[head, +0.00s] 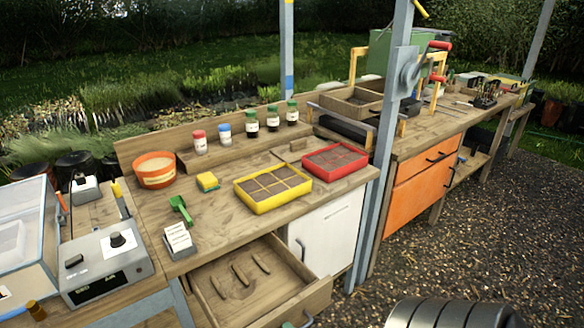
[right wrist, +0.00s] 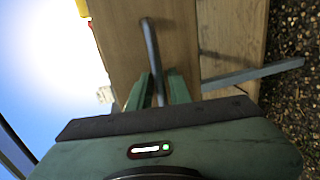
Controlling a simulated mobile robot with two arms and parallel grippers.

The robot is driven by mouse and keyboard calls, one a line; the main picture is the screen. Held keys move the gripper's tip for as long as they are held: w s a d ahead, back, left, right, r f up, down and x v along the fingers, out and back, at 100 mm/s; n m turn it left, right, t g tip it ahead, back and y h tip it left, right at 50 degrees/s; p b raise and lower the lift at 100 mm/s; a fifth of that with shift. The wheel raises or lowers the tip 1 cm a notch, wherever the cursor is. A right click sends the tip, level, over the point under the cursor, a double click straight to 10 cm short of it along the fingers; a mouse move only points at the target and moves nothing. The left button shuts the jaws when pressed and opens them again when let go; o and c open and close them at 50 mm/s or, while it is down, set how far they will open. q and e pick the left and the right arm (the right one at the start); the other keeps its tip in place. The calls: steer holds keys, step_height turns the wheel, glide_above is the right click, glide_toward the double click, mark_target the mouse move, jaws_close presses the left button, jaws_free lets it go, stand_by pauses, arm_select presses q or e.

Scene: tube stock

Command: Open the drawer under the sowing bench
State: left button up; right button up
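The wooden drawer (head: 318,296) under the sowing bench (head: 215,225) stands well pulled out in the head view. Its inside shows, with several small wooden pieces on the floor of it. Its dark bar handle (head: 308,319) is at the bottom edge of the picture. In the right wrist view the handle (right wrist: 152,50) runs down from the wooden drawer front (right wrist: 118,45) to between the green fingers of my right gripper (right wrist: 158,88). The fingers are close together on the handle. Only a green bit of this gripper shows in the head view. My left gripper is not in view.
On the bench stand a yellow seed tray (head: 262,205), a red tray (head: 335,174), an orange pot (head: 155,182) and several small bottles. A white cupboard door (head: 325,230) is right of the drawer. A grey-blue post (head: 382,150) stands beside it. Open gravel (head: 440,240) lies at the right.

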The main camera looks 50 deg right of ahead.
steer(key=b+v, duration=0.1)
steer(key=v, duration=0.6)
steer(key=shift+s, duration=0.35)
